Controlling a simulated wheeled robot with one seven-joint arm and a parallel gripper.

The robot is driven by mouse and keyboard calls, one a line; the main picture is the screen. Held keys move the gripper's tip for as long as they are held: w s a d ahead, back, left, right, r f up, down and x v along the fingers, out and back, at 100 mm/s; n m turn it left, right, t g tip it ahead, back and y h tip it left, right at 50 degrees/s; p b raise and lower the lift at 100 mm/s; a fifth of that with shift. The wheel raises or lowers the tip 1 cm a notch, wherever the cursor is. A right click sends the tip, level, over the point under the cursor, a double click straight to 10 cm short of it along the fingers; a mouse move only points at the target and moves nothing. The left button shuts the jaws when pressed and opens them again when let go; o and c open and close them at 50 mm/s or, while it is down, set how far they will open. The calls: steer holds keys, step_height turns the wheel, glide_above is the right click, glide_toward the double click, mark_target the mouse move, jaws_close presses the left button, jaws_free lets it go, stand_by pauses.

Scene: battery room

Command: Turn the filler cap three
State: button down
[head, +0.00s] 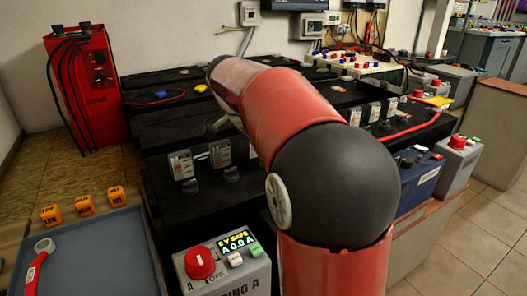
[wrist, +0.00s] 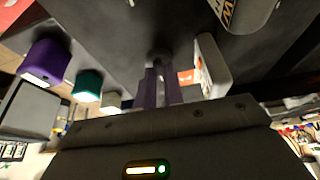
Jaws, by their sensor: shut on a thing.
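My gripper (wrist: 160,84) shows in the wrist view with its two narrow fingers close together. It is shut on a small dark filler cap (wrist: 159,56) on a dark battery top. The fingers partly hide the cap, and I cannot read its number. A pale upright label plate (wrist: 212,62) stands just right of the fingers. In the head view my arm hides the gripper and the cap it holds. Two other dark caps (head: 190,187) (head: 231,173) show on the black battery, each by a small label plate (head: 180,165) (head: 220,153).
A grey tray (head: 110,258) with a ring-ended tool (head: 36,262) is at the lower left, with orange labelled blocks (head: 85,205) behind it. A control box with a red knob (head: 201,263) stands in front. A red charger (head: 88,85) stands back left. More batteries (head: 422,180) crowd the right.

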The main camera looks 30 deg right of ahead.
steer(key=c, duration=1.5)
jaws_free()
steer(key=p+v, duration=0.1)
steer(key=v, duration=0.7)
steer(key=shift+s+f, duration=0.1)
